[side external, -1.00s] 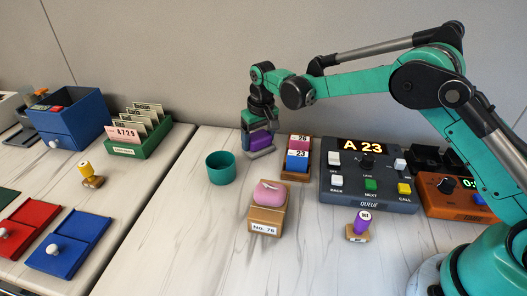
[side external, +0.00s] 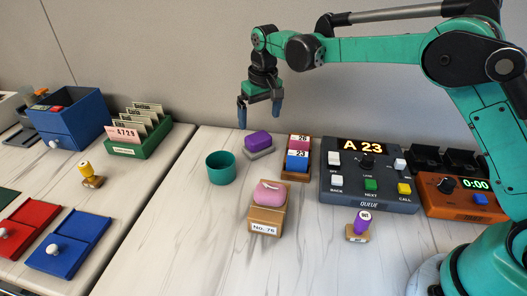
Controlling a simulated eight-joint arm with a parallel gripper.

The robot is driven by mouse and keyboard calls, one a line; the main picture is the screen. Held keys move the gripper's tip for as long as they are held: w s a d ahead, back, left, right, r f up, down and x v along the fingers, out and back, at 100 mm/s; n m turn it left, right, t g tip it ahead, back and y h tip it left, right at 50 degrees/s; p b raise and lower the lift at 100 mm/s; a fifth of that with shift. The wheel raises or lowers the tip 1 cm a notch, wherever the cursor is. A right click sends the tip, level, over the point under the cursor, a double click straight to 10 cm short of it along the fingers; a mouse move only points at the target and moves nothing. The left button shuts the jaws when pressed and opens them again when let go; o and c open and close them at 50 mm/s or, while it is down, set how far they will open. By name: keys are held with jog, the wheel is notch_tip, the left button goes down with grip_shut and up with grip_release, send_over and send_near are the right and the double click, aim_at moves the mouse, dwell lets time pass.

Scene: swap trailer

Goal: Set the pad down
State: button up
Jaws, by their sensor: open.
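The purple pad (side external: 258,139) rests on a small grey base (side external: 259,153) on the white table, behind and to the right of the teal cup (side external: 220,168). My gripper (side external: 259,118) is open and empty above the pad, its two blue fingers pointing down and apart. There is a clear gap between the fingertips and the pad.
Right of the pad stands a card holder (side external: 297,160), then the grey queue console (side external: 368,178). In front are a box with a pink top (side external: 267,212) and a purple-handled stamp (side external: 361,226). A green card tray (side external: 136,142) is at left. The front table is mostly clear.

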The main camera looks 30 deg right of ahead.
aim_at(262, 139)
jog(key=s+d+r+t, duration=0.2)
jog(key=s+r, duration=0.7)
jog(key=r, duration=0.1)
jog(key=s+d+f+t, duration=0.1)
jog(key=s+f+t, duration=0.2)
jog(key=s, duration=0.8)
jog(key=shift+s+d+f+t, duration=0.3)
jog(key=shift+s+f+t, duration=0.1)
jog(key=shift+f, duration=0.55)
